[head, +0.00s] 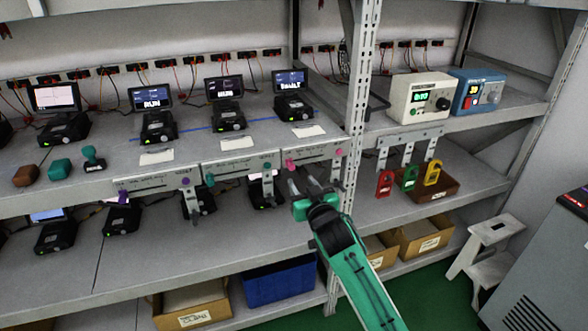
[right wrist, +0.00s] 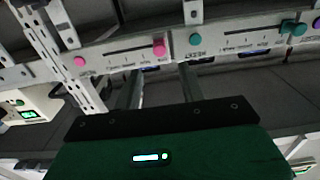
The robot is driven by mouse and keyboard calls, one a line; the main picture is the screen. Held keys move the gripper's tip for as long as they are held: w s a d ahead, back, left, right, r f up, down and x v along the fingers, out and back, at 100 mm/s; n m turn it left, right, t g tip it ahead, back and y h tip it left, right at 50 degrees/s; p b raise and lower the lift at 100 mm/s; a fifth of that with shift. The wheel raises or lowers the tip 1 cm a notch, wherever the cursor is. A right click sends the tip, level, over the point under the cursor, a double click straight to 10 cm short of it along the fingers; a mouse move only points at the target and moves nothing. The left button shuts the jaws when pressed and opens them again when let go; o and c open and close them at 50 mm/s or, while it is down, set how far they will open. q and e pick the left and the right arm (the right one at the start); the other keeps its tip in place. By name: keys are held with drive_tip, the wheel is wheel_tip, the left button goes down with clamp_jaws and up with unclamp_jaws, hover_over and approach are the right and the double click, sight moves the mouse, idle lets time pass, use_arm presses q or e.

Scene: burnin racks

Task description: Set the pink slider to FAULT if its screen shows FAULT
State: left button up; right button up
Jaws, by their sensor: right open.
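The pink slider knob (head: 290,163) sits at the left end of its slot on the shelf-edge strip in the head view, with a pink dot (head: 338,152) at the strip's right end. The upside-down right wrist view shows the knob (right wrist: 158,48) and the dot (right wrist: 80,62). The screen above this strip (head: 290,79) is lit; its word is small and blurred, seemingly FAULT. My right gripper (head: 313,188) is open and empty, just below and in front of the strip. In the right wrist view its fingers (right wrist: 159,80) point towards the knob, apart from it. My left gripper is out of view.
A strip with a teal knob (head: 210,178) is left of the pink one, and a purple-knob strip (head: 150,183) is further left. A metal post (head: 360,110) stands close on the right. Red, green and yellow padlocks (head: 409,178) hang beyond it.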

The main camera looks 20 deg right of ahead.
sight(293, 167)
drive_tip(key=w+p, duration=0.1)
drive_tip(key=w, duration=0.6)
drive_tip(key=shift+a, duration=0.1)
clamp_jaws()
